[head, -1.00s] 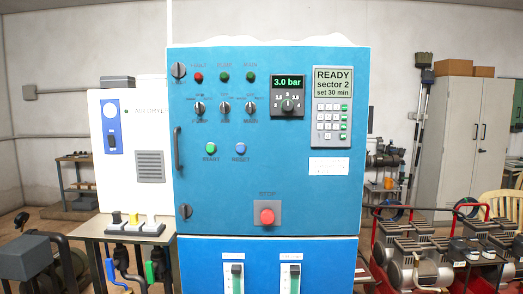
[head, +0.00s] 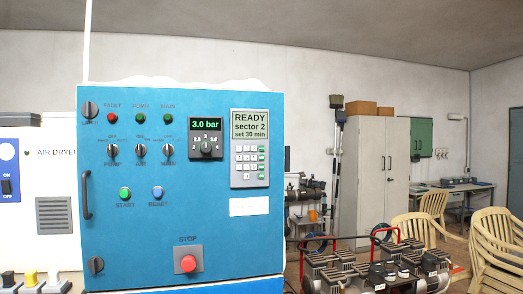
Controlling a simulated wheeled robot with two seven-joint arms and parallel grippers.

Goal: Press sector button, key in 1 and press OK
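The blue control cabinet (head: 120,235) fills the left half of the head view, its door shut. A grey keypad panel (head: 250,182) is at the upper right of the door, with rows of pale keys and a column of green keys on its right side. Its screen (head: 250,126) reads "READY sector 2 set 30 min". The legends on the single keys are too small to read. Neither of my grippers is in view.
A pressure dial (head: 206,147) beside the keypad reads 3.0 bar. A red STOP button (head: 188,263) is low on the door. A door handle (head: 86,195) sticks out at the left. Compressors (head: 375,270) and chairs (head: 415,228) stand at the right.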

